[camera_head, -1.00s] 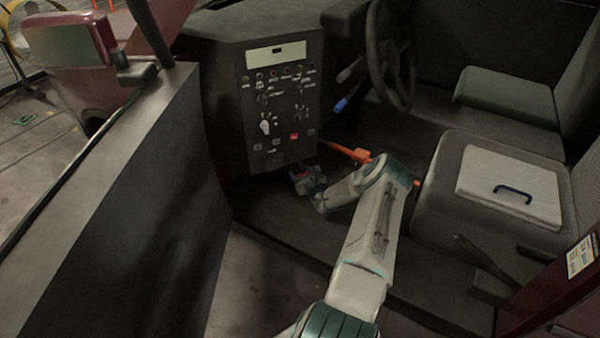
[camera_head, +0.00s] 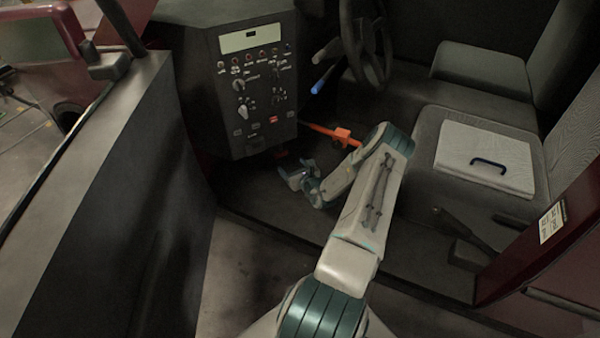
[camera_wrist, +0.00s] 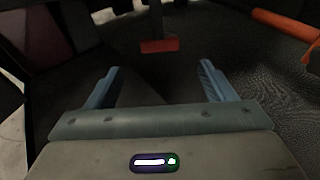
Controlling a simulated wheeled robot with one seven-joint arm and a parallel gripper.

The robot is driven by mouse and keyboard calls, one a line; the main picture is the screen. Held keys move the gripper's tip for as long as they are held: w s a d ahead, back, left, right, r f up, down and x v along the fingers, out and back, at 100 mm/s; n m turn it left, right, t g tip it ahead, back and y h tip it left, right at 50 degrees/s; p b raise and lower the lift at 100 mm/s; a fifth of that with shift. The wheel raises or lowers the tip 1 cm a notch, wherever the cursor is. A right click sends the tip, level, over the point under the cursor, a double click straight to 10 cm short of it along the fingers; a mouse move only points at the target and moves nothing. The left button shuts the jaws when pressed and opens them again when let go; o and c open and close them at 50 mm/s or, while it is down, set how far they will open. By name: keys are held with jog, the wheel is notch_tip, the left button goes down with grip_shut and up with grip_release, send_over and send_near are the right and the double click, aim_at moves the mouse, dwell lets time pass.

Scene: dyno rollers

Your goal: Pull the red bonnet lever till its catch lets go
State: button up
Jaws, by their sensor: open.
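The red bonnet lever (camera_head: 281,153) hangs under the lower edge of the dark dash panel in the head view. In the wrist view the red lever (camera_wrist: 158,46) shows as a flat red grip on a dark stem, centred ahead of the fingers. My gripper (camera_head: 290,178) is low in the footwell, just below the lever in the head view. In the wrist view my gripper (camera_wrist: 159,68) is open, its two blue-grey fingers apart with nothing between them. The red grip appears beyond the fingertips, with a gap. The catch is not visible.
An orange bar (camera_head: 335,133) runs beside my forearm, and an orange part (camera_wrist: 285,25) shows upper right in the wrist view. The dash panel (camera_head: 240,85) is above, seats (camera_head: 470,150) are right, and the dark door (camera_head: 110,180) is left.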

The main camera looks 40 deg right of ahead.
jog(key=v, duration=0.5)
jog(key=shift+s, duration=0.35)
jog(key=shift+r, duration=0.1)
